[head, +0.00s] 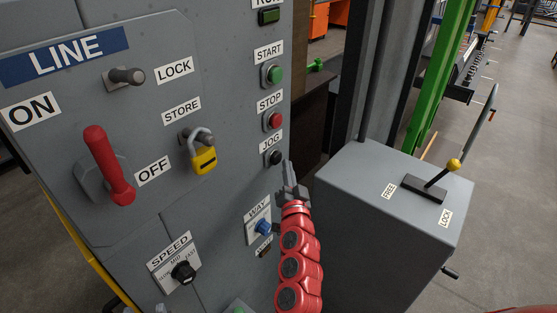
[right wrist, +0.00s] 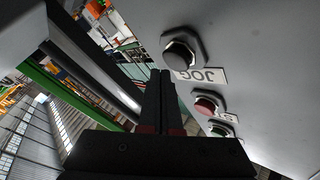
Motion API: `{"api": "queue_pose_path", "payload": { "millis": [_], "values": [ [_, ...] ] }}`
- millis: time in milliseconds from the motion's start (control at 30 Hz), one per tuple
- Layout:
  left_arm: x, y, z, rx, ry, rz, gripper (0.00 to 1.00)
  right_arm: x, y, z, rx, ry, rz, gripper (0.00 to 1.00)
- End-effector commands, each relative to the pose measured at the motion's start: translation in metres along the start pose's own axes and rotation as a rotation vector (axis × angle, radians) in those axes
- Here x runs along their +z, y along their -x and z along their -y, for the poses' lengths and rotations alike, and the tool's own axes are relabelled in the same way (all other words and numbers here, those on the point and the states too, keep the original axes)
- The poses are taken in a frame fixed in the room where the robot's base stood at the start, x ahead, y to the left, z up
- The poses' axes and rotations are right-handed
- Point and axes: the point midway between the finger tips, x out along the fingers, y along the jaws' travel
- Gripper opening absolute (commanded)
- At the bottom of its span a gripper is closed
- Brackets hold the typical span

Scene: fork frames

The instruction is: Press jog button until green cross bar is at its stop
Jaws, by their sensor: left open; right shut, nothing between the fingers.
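The black jog button (head: 273,158) sits on the grey panel under its JOG label. It also shows in the right wrist view (right wrist: 180,54), with the label upside down. My right gripper (head: 287,172) is shut and empty, its tips just right of and below the button in the head view. In the right wrist view its fingers (right wrist: 160,78) point past the button, beside it; I see no contact. A long green bar (head: 439,75) slants up at the back right; I cannot tell whether it is the cross bar. No stop is identifiable. My left gripper is not in view.
Above the jog button are the red STOP button (head: 273,121) and green START button (head: 274,75). A blue WAY switch (head: 263,227) lies below. A yellow padlock (head: 203,160) and red handle (head: 110,166) are left.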

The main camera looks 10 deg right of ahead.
Motion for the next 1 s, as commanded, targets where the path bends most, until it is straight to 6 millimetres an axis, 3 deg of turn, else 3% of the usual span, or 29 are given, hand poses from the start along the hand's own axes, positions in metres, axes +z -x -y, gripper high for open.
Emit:
{"api": "queue_pose_path", "payload": {
  "millis": [300,800,1000],
  "values": [
    [0.0,0.001,0.0,0.0,0.0,0.0,0.5,-0.001,0.002,-0.002,0.001,0.0,-0.001,0.0],
    [0.003,0.015,-0.001,0.0,0.0,0.0,0.5,-0.023,0.033,-0.025,0.0,-0.001,-0.001,0.0],
    [0.003,0.015,-0.001,0.0,0.0,0.0,0.5,-0.026,0.035,-0.025,0.0,-0.001,-0.001,0.0]
  ]
}}
